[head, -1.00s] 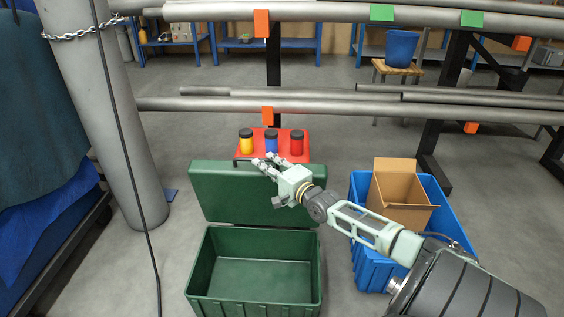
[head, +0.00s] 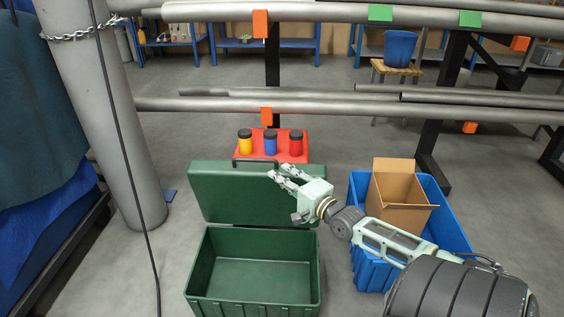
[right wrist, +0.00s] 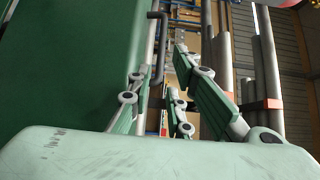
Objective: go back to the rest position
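My right gripper (head: 278,172) is in front of the raised lid of the green case (head: 213,181) in the head view, toward the lid's right side. Its fingers are apart with nothing between them. In the right wrist view the open fingers (right wrist: 158,92) show beside the green lid (right wrist: 65,60) and its dark handle (right wrist: 158,45). The case's lower part (head: 200,270) stands open and empty below. My left gripper is not in view.
Yellow, blue and red jars (head: 270,142) stand on a red stand (head: 285,156) behind the lid. A blue crate (head: 365,250) with a cardboard box (head: 395,205) stands at right. A grey pillar (head: 100,120) is at left, and pipes (head: 300,102) cross behind.

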